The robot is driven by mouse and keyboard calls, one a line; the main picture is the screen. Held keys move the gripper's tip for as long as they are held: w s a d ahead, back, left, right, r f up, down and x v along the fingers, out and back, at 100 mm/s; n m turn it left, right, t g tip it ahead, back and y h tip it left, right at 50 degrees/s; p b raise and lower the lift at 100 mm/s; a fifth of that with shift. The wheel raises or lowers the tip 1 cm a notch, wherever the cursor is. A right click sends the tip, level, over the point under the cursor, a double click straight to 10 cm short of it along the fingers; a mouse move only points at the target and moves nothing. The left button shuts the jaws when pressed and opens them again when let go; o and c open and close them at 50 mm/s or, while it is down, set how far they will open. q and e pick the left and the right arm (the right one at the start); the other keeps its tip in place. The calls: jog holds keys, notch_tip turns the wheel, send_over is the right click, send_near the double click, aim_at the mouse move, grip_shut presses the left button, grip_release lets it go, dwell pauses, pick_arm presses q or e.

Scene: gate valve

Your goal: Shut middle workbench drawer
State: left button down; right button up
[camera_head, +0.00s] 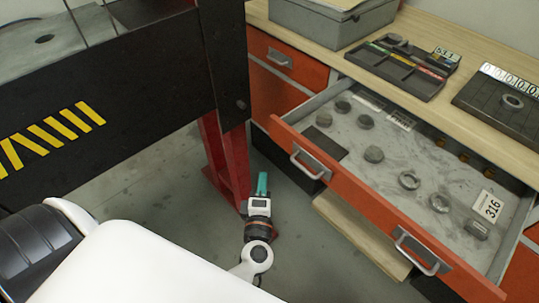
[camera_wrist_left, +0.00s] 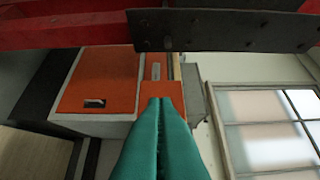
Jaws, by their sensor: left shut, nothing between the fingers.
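The open workbench drawer (camera_head: 338,178) has an orange front with two grey handles (camera_head: 310,163) and is pulled well out from the bench. Several grey round parts, a small block and a "316" label lie on its grey floor. My left gripper (camera_head: 262,184) has teal fingers, shut and empty. It is left of the drawer front in the head view, with a gap of floor between them. In the left wrist view the closed teal fingers (camera_wrist_left: 160,105) point at an orange surface; I cannot tell if they touch it. My right gripper is not in view.
The wooden benchtop (camera_head: 440,108) bears a grey box (camera_head: 325,25), an organiser tray (camera_head: 400,68) and a dark board (camera_head: 498,105). A closed orange drawer (camera_head: 280,60) is left of the open one. A black frame (camera_head: 120,100) on a red leg (camera_head: 225,160) stands close to my left arm.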

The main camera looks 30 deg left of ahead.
pick_arm(q)
jog(key=p, duration=0.2)
send_near(276, 133)
jog(key=w+a, duration=0.2)
jog(key=a, duration=0.2)
jog(key=shift+w+d+r, duration=0.1)
jog(key=shift+w+d, duration=0.15)
jog(key=shift+w, duration=0.3)
jog(key=shift+w+d+r, duration=0.1)
jog(key=shift+w+d, duration=0.15)
jog(key=shift+w, duration=0.3)
jog(key=shift+w+d+f, duration=0.1)
jog(key=shift+w+d, duration=0.15)
jog(key=shift+w, duration=0.3)
